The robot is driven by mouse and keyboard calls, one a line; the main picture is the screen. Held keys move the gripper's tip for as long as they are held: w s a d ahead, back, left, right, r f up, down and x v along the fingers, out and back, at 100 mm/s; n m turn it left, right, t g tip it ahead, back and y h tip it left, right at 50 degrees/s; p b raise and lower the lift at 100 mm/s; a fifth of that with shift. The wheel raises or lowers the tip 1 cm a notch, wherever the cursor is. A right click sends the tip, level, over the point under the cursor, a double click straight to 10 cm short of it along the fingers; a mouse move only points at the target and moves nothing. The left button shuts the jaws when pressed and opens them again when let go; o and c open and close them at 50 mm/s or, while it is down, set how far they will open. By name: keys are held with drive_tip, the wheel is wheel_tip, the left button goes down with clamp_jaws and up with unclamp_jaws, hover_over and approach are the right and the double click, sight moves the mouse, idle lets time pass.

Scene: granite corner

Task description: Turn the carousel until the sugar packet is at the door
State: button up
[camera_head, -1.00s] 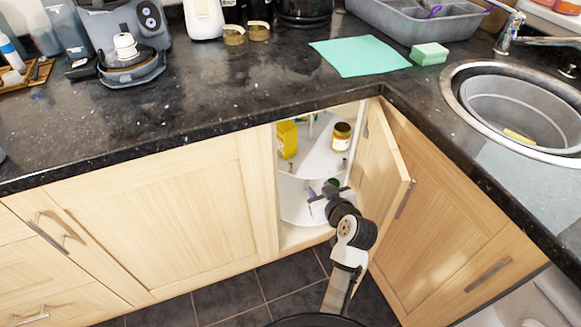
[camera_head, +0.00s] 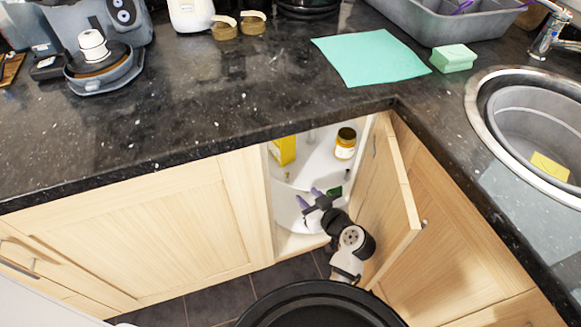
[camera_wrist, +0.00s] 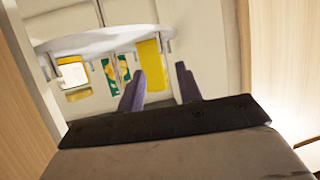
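The carousel is in the open corner cupboard, with a white upper shelf (camera_head: 316,160) and a lower shelf (camera_head: 287,208). A yellow packet (camera_head: 284,150) stands at the upper shelf's left, partly cut off by the worktop; its print is unreadable, so I cannot tell if it is the sugar. A dark-lidded jar (camera_head: 345,143) stands right of it. My gripper (camera_head: 311,197) is open and empty at the doorway, below the upper shelf's front. Contact is unclear.
The cupboard door (camera_head: 388,195) stands open close right of my arm. The cupboard's left frame (camera_head: 262,205) bounds the opening. The dark worktop (camera_head: 220,110) overhangs above, with a teal cloth (camera_head: 370,60) and a sponge (camera_head: 453,58) on it.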

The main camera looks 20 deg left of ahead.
sight(288, 178)
drive_tip(key=p+x, duration=0.1)
drive_tip(key=x, duration=1.2)
drive_tip(key=shift+w+a+f+p, duration=0.2)
drive_tip(key=shift+p, duration=0.15)
clamp_jaws()
